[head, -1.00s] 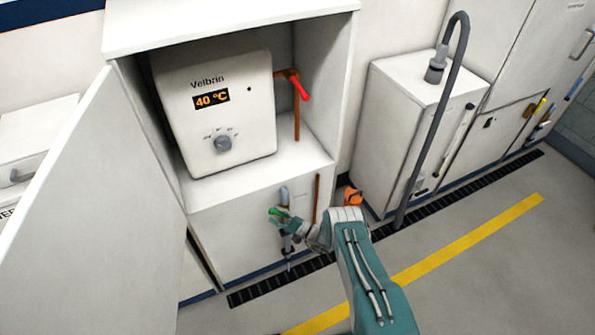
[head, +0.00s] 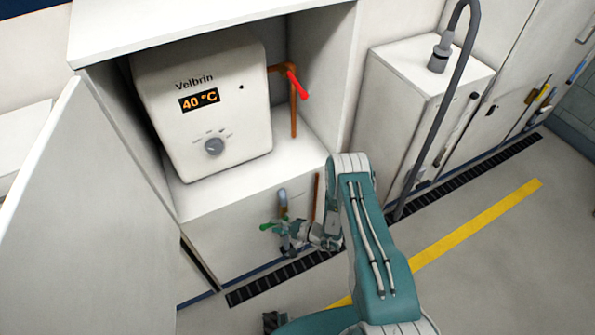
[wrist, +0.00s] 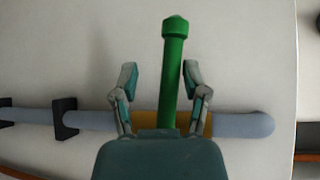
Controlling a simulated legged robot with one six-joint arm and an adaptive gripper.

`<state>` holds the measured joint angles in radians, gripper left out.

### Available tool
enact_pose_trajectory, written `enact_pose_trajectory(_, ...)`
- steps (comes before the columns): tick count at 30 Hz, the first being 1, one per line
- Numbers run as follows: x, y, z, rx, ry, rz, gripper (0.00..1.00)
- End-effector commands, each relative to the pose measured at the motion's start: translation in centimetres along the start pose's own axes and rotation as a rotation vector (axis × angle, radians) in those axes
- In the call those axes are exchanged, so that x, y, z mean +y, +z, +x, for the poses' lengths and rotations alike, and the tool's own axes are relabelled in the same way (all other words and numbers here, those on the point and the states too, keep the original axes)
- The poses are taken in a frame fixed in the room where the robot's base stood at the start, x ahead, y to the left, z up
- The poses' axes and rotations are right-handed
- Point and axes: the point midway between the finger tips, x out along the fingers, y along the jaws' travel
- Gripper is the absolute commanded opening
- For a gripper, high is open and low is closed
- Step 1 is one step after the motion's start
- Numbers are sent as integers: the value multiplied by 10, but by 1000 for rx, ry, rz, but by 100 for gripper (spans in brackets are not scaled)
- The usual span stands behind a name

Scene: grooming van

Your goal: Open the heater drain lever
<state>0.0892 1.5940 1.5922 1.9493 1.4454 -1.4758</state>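A green lever (wrist: 173,75) stands between my gripper's two fingers in the wrist view, crosswise to a grey pipe (wrist: 90,120) with a brass-coloured section (wrist: 203,124). My gripper (wrist: 160,82) is open, its fingers on either side of the lever. The right finger is close to the lever; a clear gap shows on the left. In the head view the green lever (head: 267,226) shows at the low cabinet front, beside my gripper (head: 285,234). The white Velbrin heater (head: 200,110) sits above, its display reading 40 °C.
A red lever (head: 297,84) sits on the copper pipe (head: 294,115) right of the heater. An open cabinet door (head: 90,220) stands at left. A white cabinet (head: 405,110) with a grey hose (head: 460,75) stands at right. A floor grate (head: 480,165) and yellow line (head: 480,220) run along the floor.

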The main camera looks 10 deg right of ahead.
Motion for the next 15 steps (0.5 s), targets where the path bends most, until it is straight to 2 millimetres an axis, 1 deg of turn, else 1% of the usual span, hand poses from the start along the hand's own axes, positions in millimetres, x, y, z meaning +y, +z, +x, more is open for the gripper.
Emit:
enact_pose_trajectory(1,0,-1,-8,3,-2,2,58)
enact_pose_trajectory(5,-1,-1,-29,3,-3,3,58)
enact_pose_trajectory(15,0,-1,-86,4,-4,4,58)
